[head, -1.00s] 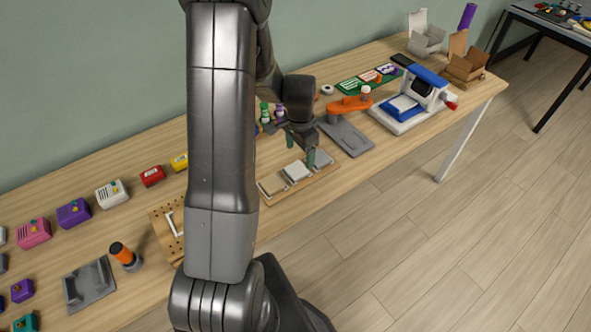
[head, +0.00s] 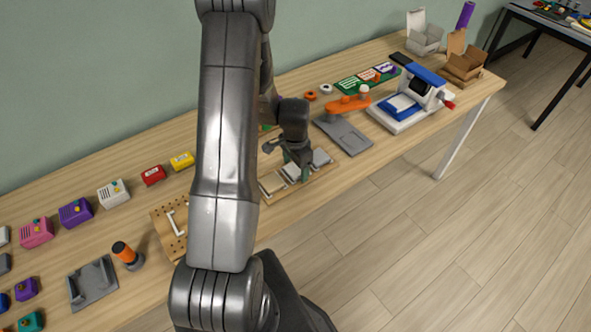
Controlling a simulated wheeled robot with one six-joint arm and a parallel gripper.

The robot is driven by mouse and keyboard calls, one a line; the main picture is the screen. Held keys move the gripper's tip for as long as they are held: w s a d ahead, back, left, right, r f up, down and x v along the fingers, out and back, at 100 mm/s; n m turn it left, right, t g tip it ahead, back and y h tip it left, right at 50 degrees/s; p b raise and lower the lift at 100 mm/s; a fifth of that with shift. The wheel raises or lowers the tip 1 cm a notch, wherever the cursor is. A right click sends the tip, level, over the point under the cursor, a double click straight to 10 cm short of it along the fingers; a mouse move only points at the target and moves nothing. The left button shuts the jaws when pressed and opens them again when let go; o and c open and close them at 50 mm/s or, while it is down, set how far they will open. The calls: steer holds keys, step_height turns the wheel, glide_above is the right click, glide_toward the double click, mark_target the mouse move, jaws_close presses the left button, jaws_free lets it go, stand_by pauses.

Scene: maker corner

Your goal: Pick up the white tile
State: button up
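The white tile (head: 291,173) lies in the middle of a wooden tray (head: 284,196), between a beige tile (head: 272,184) on the left and a grey tile (head: 321,158) on the right. My gripper (head: 296,164) points down at the white tile, low over the tray. Its greenish fingers look apart, one toward the back and one toward the front right, and they hide part of the tile. I cannot tell whether they touch it.
A pegboard with a white handle (head: 172,224) stands left of the tray, partly behind my arm. A grey plate with an orange arm (head: 345,135) and a blue-and-white press (head: 410,105) stand to the right. Small coloured boxes line the left. The table's front edge is close.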

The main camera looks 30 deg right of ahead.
steer(key=c, duration=0.9)
steer(key=shift+o, duration=0.2)
steer(key=shift+r, duration=0.1)
